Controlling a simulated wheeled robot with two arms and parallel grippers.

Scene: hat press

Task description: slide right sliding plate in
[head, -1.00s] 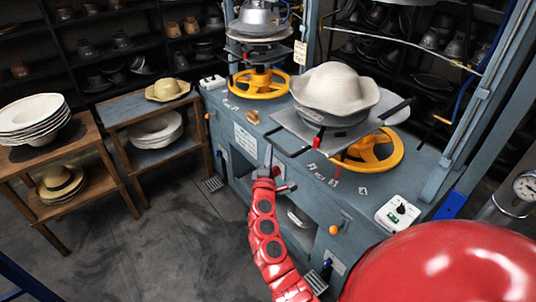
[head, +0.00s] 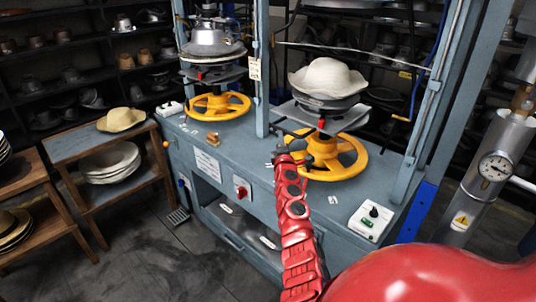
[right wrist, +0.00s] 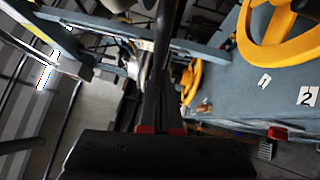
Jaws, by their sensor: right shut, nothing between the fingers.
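The right sliding plate (head: 345,121) is a grey metal plate on the right press in the head view, above a yellow handwheel (head: 345,162). A cream-white hat (head: 325,76) sits on a form on it, roughly above the wheel. My right gripper (head: 284,140), on the red arm, is at the plate's front left; whether it touches the plate I cannot tell. Its dark fingers (right wrist: 160,75) are closed together in the right wrist view, with nothing visible between them. My left gripper is out of view.
The left press (head: 213,50) has its own yellow handwheel (head: 219,106). A control box (head: 370,219) sits on the blue-grey bench at the right. A wooden stand (head: 88,144) with hats is at the left. A gauge cylinder (head: 480,185) stands at the far right.

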